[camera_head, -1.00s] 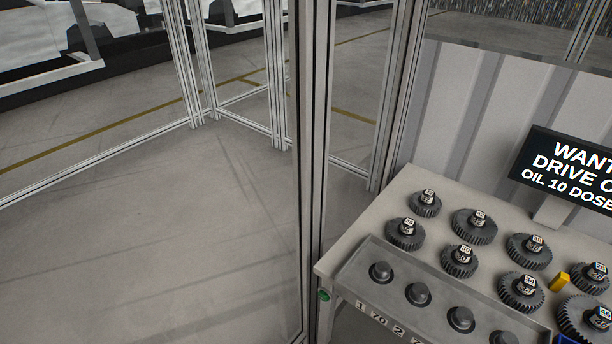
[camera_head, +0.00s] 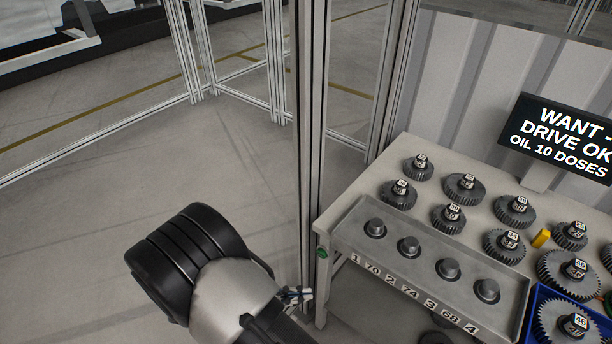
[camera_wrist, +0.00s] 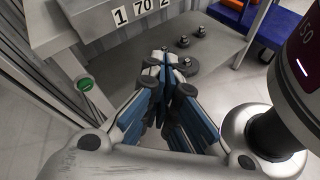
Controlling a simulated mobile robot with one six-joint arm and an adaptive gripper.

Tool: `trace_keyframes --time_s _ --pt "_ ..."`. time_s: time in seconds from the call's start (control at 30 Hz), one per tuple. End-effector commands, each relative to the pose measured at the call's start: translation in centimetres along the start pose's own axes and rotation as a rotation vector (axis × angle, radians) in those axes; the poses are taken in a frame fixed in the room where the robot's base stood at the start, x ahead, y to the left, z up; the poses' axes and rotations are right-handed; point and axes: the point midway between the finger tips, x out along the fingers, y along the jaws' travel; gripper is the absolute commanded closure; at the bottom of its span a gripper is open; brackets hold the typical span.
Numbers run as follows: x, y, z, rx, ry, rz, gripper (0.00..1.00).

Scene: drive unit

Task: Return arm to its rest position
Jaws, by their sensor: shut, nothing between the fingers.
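My gripper (camera_wrist: 164,82) shows in the wrist view with its blue and grey fingers together and nothing between them. It points toward the front of the workbench (camera_head: 362,177), with clear air around it. In the head view my arm reaches in from the bottom, left of the bench, over the open floor.
A grey tray (camera_head: 345,238) with several dark pegs and number labels lines the bench front. A metal post (camera_head: 310,130) stands close beside the bench. Floor on the left is clear.

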Motion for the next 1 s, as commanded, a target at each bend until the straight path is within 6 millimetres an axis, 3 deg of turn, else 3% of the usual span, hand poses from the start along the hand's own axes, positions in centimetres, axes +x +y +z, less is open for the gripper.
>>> trace_keyframes --time_s 0.03,0.23,0.5,0.8,1.0 --pt "0.1 0.9 2.3 0.06 0.037 -0.065 1.0" --pt "0.6 1.9 10.2 0.281 0.176 -0.3 1.0" --pt "1.3 0.7 19.7 0.615 0.372 -0.562 1.0" --pt "1.2 -2.9 27.8 1.029 0.595 -0.764 1.0" --pt "0.6 -5.5 31.3 1.317 0.741 -0.836 1.0"
